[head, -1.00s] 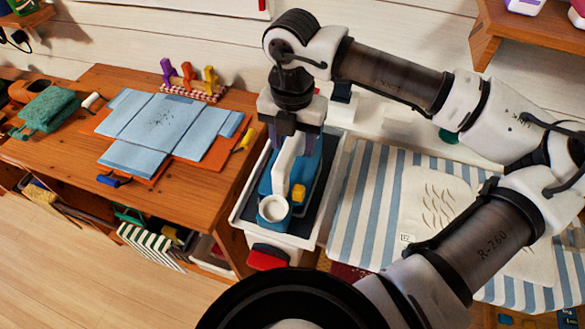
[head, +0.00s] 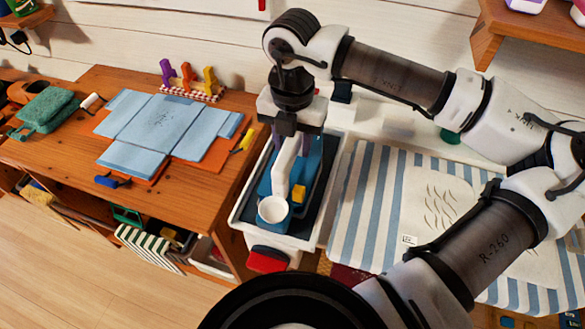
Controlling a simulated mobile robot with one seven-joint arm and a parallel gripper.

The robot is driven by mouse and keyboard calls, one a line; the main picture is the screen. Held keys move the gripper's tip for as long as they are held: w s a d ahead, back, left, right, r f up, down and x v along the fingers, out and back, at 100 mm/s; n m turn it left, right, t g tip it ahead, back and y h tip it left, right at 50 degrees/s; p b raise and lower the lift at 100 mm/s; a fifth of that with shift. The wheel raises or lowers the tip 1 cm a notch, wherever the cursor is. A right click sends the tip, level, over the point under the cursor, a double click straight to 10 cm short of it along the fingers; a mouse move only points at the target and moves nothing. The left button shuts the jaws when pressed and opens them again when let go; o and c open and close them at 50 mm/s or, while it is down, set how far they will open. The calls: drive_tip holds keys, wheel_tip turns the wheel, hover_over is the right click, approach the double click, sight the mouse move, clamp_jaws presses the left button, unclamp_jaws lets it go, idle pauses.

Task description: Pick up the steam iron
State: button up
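The steam iron has a blue body (head: 306,178), a white handle, a yellow button and a round white end facing me. It is in a white-rimmed tray (head: 240,213) with a dark inside, between the wooden desk and the striped pad. My gripper (head: 287,142) points down right over the far end of the white handle. The gripper's own housing and the handle largely hide the fingertips. I cannot tell whether the fingers grip the handle or whether the iron is clear of the tray floor.
Right is a striped pad (head: 360,215). A wooden shelf (head: 535,32) hangs upper right. A red-topped item (head: 268,260) sits before the tray.

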clamp_jaws()
idle(1.1)
